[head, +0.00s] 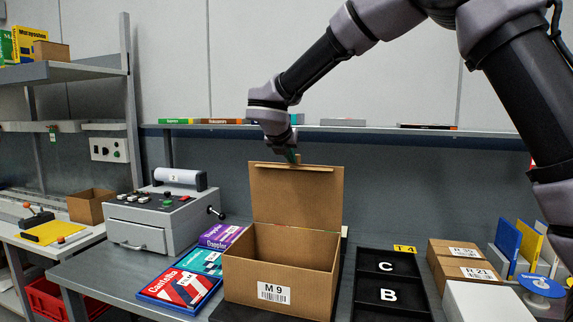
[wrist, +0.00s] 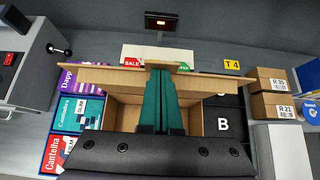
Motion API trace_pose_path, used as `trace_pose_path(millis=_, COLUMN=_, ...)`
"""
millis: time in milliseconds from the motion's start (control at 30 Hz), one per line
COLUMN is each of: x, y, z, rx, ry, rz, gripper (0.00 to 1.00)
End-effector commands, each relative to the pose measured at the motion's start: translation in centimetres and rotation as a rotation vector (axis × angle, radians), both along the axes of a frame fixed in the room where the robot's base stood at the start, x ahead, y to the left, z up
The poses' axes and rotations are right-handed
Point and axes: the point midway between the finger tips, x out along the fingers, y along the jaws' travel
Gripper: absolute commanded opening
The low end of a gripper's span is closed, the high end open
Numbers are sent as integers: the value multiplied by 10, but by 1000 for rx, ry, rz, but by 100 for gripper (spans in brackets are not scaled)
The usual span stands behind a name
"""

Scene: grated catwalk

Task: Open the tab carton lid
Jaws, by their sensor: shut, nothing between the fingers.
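The tab carton (head: 263,283), brown cardboard with an M 9 label, stands on the grey table. Its lid (head: 300,199) stands up nearly vertical at the back edge, and the carton's inside shows empty in the head view. A small tab (head: 295,160) sticks up from the lid's top edge. My gripper (head: 293,157) is at the top of the lid, beside the tab. In the wrist view my gripper's green fingers (wrist: 161,75) are shut together with nothing between them, their tips close to the tab (wrist: 163,65). I cannot tell whether they touch it.
Books and boxes (head: 181,286) lie left of the carton, beside a grey machine (head: 165,215). A black tray (head: 389,300) lies close on the right, with small cartons (head: 463,268) beyond. A shelf (head: 400,130) runs behind.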

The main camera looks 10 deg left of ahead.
Motion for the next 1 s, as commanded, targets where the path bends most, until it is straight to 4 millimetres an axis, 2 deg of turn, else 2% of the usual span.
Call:
trace_pose_path(millis=33, x=12, y=-2, z=3, rx=8, ry=34, rz=-6, gripper=0)
trace_pose_path(millis=233, x=48, y=-4, z=6, rx=19, ry=154, rz=-2, gripper=0)
trace_pose_path(millis=400, x=66, y=-4, z=7, rx=16, ry=158, rz=5, gripper=0)
trace_pose_path(millis=800, x=68, y=-4, z=7, rx=14, ry=156, rz=5, gripper=0)
trace_pose_path(millis=1000, x=63, y=-4, z=4, rx=13, ry=156, rz=5, gripper=0)
